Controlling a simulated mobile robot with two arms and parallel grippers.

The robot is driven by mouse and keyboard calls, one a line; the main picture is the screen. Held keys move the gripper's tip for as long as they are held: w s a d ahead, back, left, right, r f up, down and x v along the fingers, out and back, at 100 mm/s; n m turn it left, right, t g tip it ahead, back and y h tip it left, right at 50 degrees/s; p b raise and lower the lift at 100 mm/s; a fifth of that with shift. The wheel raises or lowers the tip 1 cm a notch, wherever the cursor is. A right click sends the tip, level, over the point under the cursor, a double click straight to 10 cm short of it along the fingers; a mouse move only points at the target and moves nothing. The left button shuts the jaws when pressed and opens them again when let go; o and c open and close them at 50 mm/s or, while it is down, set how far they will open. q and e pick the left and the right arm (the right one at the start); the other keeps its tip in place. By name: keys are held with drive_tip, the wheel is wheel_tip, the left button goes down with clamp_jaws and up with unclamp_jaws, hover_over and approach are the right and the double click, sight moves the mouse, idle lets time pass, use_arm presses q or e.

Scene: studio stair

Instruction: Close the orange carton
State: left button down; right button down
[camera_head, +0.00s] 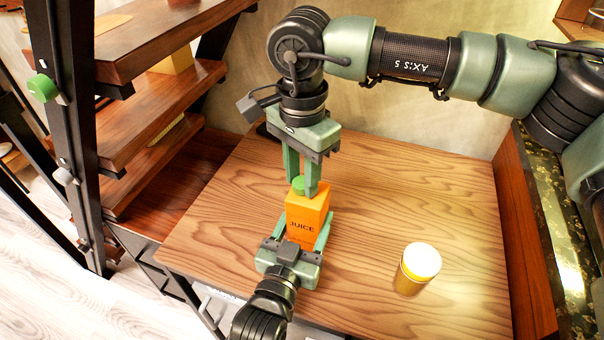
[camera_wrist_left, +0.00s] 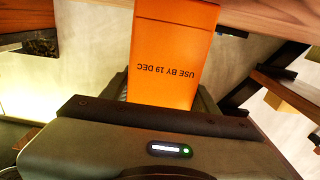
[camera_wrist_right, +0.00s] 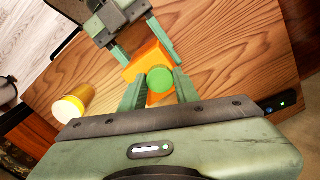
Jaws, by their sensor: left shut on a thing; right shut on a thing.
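The orange carton (camera_head: 301,209), marked JUICE, stands on the wooden table and also shows in the left wrist view (camera_wrist_left: 170,55). My left gripper (camera_head: 297,238) is shut on the carton's body from the near side. A green cap (camera_head: 298,184) is at the carton's top; it also shows in the right wrist view (camera_wrist_right: 159,80). My right gripper (camera_head: 301,187) points down from above and is shut on the green cap, with a finger on each side. I cannot tell whether the cap is fully seated, as the fingers hide part of it.
A yellow jar with a white lid (camera_head: 419,265) stands right of the carton on the table (camera_head: 430,190). A wooden stair (camera_head: 160,100) with dark metal posts rises at the left. The table between carton and jar is clear.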

drive_tip(key=m, duration=0.6)
drive_tip(key=shift+m, duration=0.3)
drive_tip(key=m, duration=0.7)
drive_tip(key=shift+m, duration=0.3)
drive_tip(key=c, duration=1)
unclamp_jaws()
drive_tip(key=shift+o, duration=0.2)
use_arm(q)
drive_tip(key=shift+c, duration=1.6)
unclamp_jaws()
use_arm(e)
wheel_tip(320, 180, up, 12)
